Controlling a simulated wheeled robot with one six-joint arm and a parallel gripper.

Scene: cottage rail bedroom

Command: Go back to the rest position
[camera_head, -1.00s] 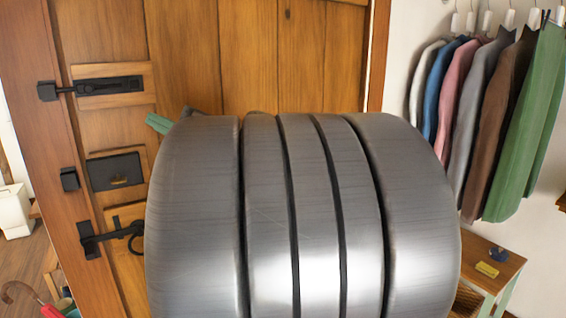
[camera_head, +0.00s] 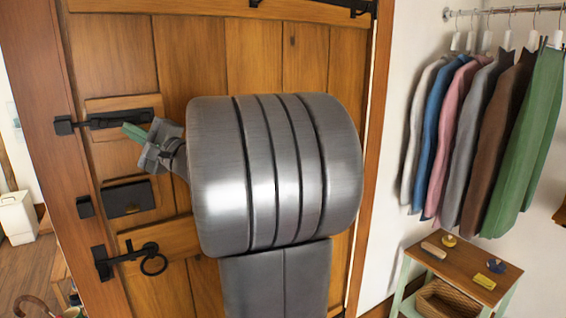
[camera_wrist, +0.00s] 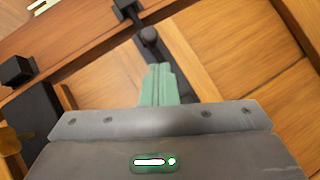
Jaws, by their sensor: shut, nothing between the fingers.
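My gripper (camera_head: 134,131) is shut and empty. Its green fingertips show in front of the wooden door (camera_head: 190,60), at its upper left near the black sliding bolt (camera_head: 105,120). In the wrist view the gripper's green fingers (camera_wrist: 160,78) are together, pointing at the door, with a black knob-like end (camera_wrist: 149,36) just beyond them. I cannot tell whether they touch it. My large grey arm links hide the middle of the door.
A black plate (camera_head: 130,198) and a black ring handle (camera_head: 153,263) are on the door below the bolt. Clothes (camera_head: 470,130) hang on a rail at right, above a small table (camera_head: 470,272) with a basket (camera_head: 443,302). A white bin (camera_head: 17,217) stands at far left.

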